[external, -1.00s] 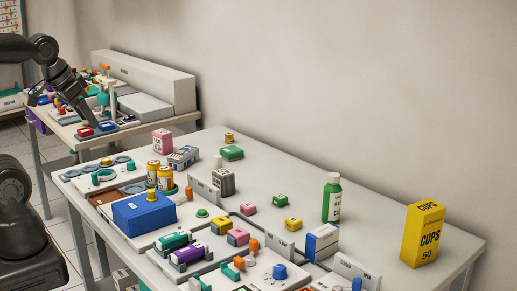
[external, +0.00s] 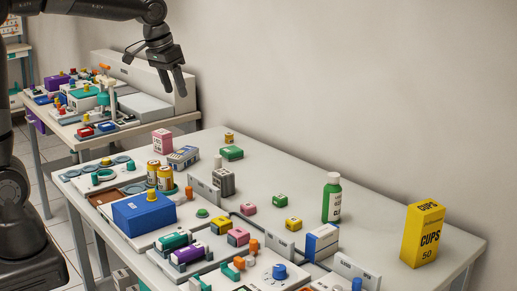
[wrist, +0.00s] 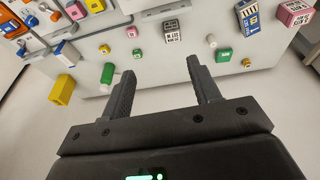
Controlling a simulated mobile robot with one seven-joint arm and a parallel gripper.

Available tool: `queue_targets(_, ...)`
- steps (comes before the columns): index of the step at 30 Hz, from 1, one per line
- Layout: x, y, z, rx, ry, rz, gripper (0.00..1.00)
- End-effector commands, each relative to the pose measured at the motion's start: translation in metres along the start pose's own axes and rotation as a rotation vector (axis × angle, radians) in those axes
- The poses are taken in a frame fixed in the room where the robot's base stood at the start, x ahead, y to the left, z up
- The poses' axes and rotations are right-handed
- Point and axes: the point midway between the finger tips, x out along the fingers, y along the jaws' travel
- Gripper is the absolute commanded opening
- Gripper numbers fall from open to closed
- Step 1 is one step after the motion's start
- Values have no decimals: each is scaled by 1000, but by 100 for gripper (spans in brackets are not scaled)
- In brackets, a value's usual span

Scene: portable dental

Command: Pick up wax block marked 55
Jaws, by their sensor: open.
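Several small marked blocks stand on the white table (external: 370,215); I cannot read a 55 on any of them. In the external view they include a pink block (external: 249,209), a green block (external: 280,200), a yellow block (external: 293,224) and a larger green block (external: 232,153). The wrist view also shows the pink block (wrist: 132,32), the green block (wrist: 136,53), the yellow block (wrist: 104,48) and the larger green block (wrist: 223,55). My gripper (external: 173,82) is open and empty, high above the table's far end. Its fingers (wrist: 162,66) have nothing between them.
A green bottle (external: 332,199) and a yellow cups box (external: 424,234) stand to the right. A grey block (external: 223,182) and a blue box (external: 144,213) stand left of the small blocks. Trays crowd the near side. The far strip along the wall is mostly clear.

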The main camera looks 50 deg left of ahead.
Motion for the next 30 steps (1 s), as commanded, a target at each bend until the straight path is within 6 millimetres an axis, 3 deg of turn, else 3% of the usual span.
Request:
queue_targets(6, 46, 29, -60, -2, -67, -2, 56)
queue_targets(15, 126, 74, -120, -2, -152, -13, 56)
queue_targets(24, 223, 121, -154, 1, -232, -33, 56)
queue_targets(30, 268, 141, -161, 3, -264, -44, 56)
